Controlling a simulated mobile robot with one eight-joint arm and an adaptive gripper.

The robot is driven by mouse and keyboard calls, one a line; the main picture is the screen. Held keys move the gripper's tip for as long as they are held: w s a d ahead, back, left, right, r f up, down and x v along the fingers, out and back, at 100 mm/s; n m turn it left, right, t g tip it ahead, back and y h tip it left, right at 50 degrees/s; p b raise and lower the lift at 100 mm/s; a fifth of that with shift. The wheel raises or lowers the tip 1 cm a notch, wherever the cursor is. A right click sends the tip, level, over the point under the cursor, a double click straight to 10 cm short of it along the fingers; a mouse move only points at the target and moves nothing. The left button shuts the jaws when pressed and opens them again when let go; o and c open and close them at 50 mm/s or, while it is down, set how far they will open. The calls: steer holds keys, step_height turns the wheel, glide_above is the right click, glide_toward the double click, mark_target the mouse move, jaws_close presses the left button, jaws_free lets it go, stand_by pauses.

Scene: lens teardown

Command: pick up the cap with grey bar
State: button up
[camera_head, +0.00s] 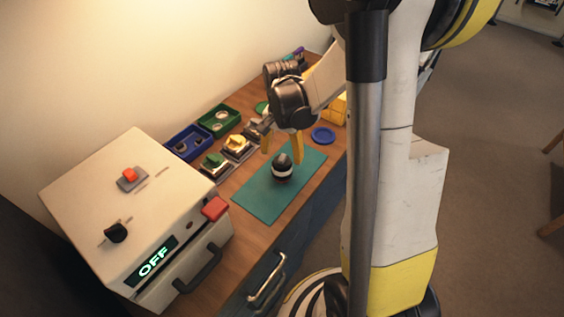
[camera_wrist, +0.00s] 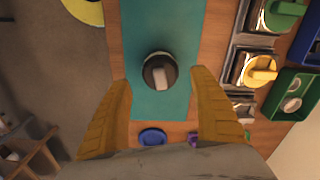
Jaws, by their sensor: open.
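The cap with grey bar (camera_wrist: 160,72) is a dark round piece with a pale bar across its top, seen from above in the wrist view. It sits on top of a dark, white-banded round body (camera_head: 282,168) that stands on the teal mat (camera_head: 262,205). My gripper (camera_head: 283,152) is open and empty, with its yellow fingers above and around the far side of the piece in the head view. In the wrist view the fingers (camera_wrist: 160,75) are spread wide to either side, with the cap between and beyond their tips. I see no contact.
A white box with an OFF display (camera_head: 150,215) stands at left. Blue (camera_head: 183,145) and green (camera_head: 215,121) bins and metal fixtures with green and yellow tops (camera_head: 237,145) line the back. A blue disc (camera_head: 323,135) lies right of the mat. The near mat is clear.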

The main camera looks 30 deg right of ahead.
step_height(320, 180, down, 3)
steer(key=shift+w+r+b, duration=0.1)
steer(key=shift+b, duration=0.2)
steer(key=c, duration=0.9)
steer(key=shift+o, duration=0.2)
steer(key=shift+r, duration=0.1)
